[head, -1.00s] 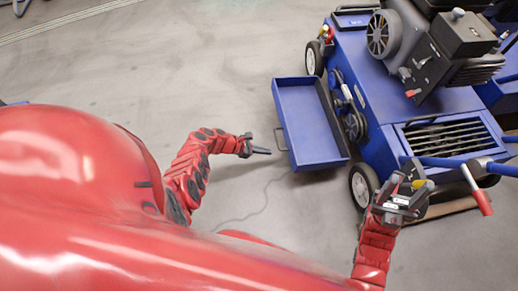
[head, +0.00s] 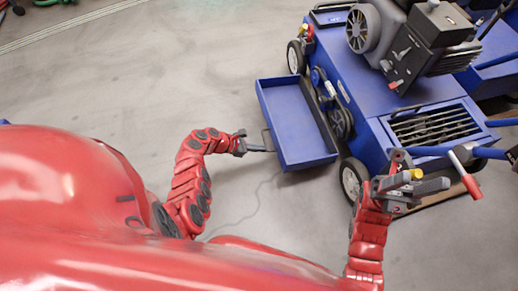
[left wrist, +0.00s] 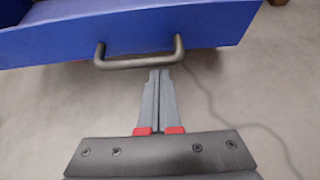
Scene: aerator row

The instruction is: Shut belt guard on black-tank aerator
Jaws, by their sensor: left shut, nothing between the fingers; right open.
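The blue belt guard (head: 290,125) stands swung open on the near side of the blue aerator (head: 375,95), like a shallow tray, with the belt pulleys (head: 338,120) exposed behind it. The engine on this aerator has a black tank (head: 436,22). The guard's grey handle (head: 266,139) is on its outer face and also shows in the left wrist view (left wrist: 138,63). My left gripper (head: 272,150) is shut and empty, its fingertips (left wrist: 159,73) at the handle's lower right part; contact cannot be told. My right gripper (head: 420,178) is open beside the aerator's front corner.
Black wheels (head: 354,180) stand under the aerator. Another blue machine (head: 492,72) is at the right edge. The concrete floor (head: 150,85) to the left is clear.

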